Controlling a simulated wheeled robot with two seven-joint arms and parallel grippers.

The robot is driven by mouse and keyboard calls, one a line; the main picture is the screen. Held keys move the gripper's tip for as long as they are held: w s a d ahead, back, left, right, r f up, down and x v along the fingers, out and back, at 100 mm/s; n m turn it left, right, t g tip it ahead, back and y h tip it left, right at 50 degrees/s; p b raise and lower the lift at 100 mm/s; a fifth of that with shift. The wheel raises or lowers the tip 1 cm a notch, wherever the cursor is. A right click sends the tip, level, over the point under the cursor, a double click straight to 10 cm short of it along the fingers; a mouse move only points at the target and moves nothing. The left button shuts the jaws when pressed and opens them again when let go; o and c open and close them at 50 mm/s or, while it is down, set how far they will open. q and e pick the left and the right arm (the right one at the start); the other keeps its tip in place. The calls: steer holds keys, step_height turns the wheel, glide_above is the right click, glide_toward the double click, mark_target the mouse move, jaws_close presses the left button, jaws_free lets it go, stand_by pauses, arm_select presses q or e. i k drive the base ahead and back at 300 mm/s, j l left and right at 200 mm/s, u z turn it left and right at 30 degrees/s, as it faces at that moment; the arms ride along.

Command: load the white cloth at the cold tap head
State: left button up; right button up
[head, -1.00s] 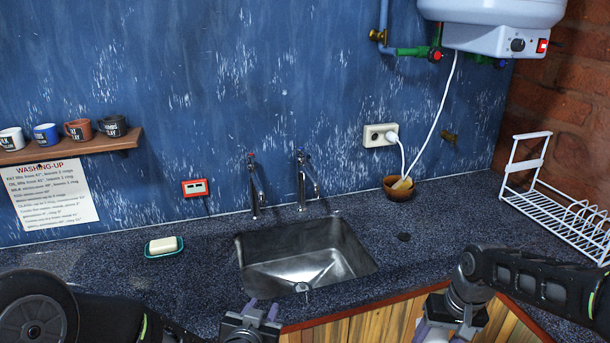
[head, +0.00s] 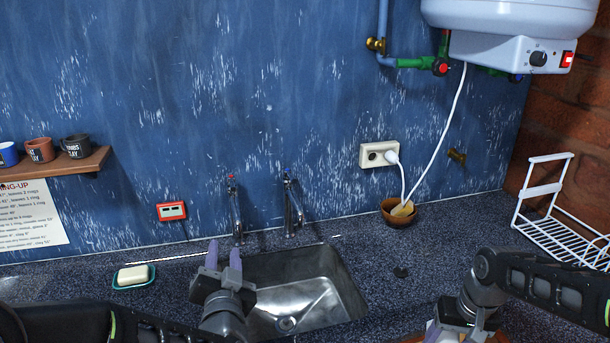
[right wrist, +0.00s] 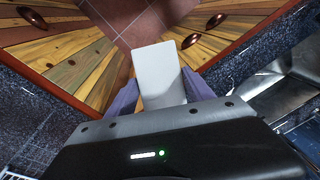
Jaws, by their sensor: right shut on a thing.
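The white cloth (right wrist: 157,72) is a flat, pale, folded-looking piece between the purple fingers of my right gripper (right wrist: 160,95) in the right wrist view. My right gripper is shut on it, over the wooden cabinet front. In the head view the right gripper is low at the right, with its fingers largely cut off by the lower edge. Two taps stand behind the sink: the left tap (head: 236,210) has a red mark on top, the right tap (head: 291,207) shows no red. My left gripper (head: 224,256) is open and empty, fingers up, at the sink's left rim.
The steel sink (head: 345,290) is empty. A soap dish (head: 134,285) with white soap lies left, a brown bowl (head: 398,212) right of the taps. A white dish rack (head: 545,205) stands far right. A heater (head: 510,45) hangs above.

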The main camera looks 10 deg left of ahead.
mark_target(287, 173)
steer(key=i+l, duration=0.25)
steer(key=i, duration=0.2)
steer(key=i+l, duration=0.25)
steer(key=i, duration=0.2)
